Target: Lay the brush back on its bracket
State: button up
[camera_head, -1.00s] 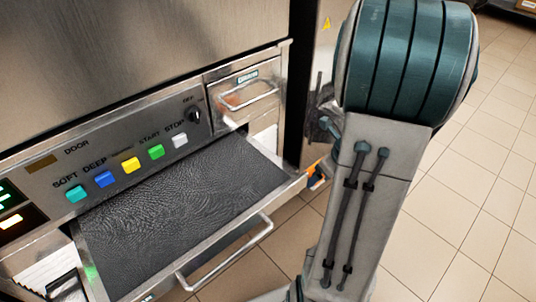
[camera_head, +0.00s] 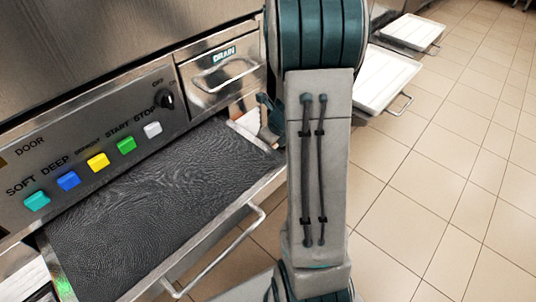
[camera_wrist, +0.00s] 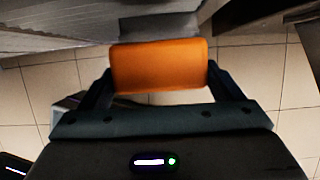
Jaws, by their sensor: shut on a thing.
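An orange block-like part, which I take to be the brush (camera_wrist: 160,66), sits between the fingers of my gripper (camera_wrist: 160,78) in the wrist view. My gripper is shut on it. The rest of the brush, with any bristles, cannot be made out. In the head view my arm hides the gripper's jaws and the brush. I cannot make out the bracket in either view.
A DRAIN drawer (camera_head: 222,72) is above right. White trays (camera_head: 385,82) stand behind my arm. Tiled floor (camera_head: 460,170) at right is clear.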

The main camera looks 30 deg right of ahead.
jog(key=shift+f+b, duration=1.4)
jog(key=shift+f, duration=0.55)
jog(key=shift+f, duration=0.2)
jog(key=o, duration=0.8)
jog(key=shift+c, duration=0.2)
jog(key=shift+r, duration=0.2)
jog(key=p+v, duration=0.6)
jog(key=v, duration=0.6)
jog(key=shift+w, duration=0.1)
